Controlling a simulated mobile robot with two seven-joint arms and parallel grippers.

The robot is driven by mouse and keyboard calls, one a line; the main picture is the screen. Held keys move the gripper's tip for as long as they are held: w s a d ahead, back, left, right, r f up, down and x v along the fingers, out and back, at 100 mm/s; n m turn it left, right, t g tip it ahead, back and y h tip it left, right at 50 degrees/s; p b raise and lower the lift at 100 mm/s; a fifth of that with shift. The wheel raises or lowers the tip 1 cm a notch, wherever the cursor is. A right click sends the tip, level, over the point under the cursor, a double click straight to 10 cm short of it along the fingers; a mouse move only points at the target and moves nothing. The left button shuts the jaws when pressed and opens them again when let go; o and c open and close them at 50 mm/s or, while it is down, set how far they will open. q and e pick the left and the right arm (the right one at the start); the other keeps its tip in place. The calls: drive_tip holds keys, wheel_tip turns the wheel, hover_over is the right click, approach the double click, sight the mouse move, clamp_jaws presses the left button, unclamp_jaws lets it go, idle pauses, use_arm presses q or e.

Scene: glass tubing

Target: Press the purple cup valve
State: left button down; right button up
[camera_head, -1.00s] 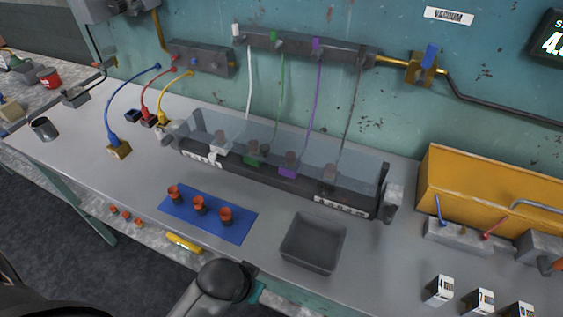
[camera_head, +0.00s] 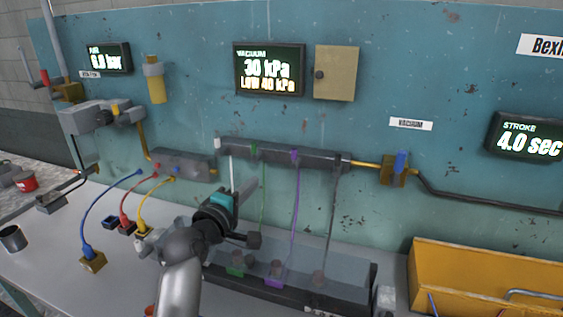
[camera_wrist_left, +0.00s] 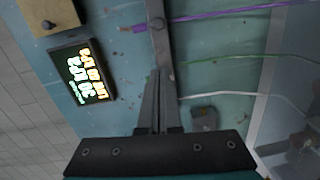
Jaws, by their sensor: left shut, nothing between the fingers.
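The purple valve (camera_head: 294,154) is a small purple tab on the dark manifold bar (camera_head: 325,160) on the teal wall, above the purple tube (camera_head: 296,205). It also shows in the left wrist view (camera_wrist_left: 138,29), at the bar's edge. My left gripper (camera_head: 248,186) is in front of the wall, left of the purple valve and lower in the head view. Its fingers (camera_wrist_left: 155,75) are shut and empty, lined up over the bar in the wrist view, with the purple valve beyond their tips. The gap to the bar is unclear. My right gripper is not in view.
A green valve (camera_head: 254,149) and a white one (camera_head: 217,142) sit left of the purple one. Tubes hang to a clear-covered tray (camera_head: 345,275) below. A vacuum display (camera_head: 269,69) reads 30 kPa. A blue-handled valve (camera_head: 400,162) is at right.

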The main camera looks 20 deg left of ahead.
sight(296, 155)
use_arm(q)
drive_tip(key=shift+w+a+r+n+t, duration=0.25)
drive_tip(key=shift+r+n, duration=0.1)
drive_tip(key=shift+r, duration=0.25)
drive_tip(key=shift+w+a+r+n+t, duration=0.2)
drive_tip(key=shift+r+n, duration=0.15)
drive_tip(key=shift+r, duration=0.2)
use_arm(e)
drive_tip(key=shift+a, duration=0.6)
use_arm(q)
drive_tip(key=shift+w, duration=0.1)
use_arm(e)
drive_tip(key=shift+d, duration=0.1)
use_arm(q)
drive_tip(key=shift+w+d+f, duration=0.1)
drive_tip(key=shift+w+d, duration=0.7)
drive_tip(key=shift+w, duration=0.9)
drive_tip(key=shift+w+d+r, duration=0.1)
drive_tip(key=shift+w+d, duration=0.7)
drive_tip(key=shift+w, duration=0.95)
drive_tip(key=shift+w+d+f, duration=0.1)
drive_tip(key=shift+w+d, duration=0.7)
drive_tip(key=shift+w, duration=0.9)
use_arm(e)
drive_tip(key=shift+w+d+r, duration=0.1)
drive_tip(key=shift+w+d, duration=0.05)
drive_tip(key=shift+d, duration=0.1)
use_arm(q)
drive_tip(key=shift+a, duration=0.1)
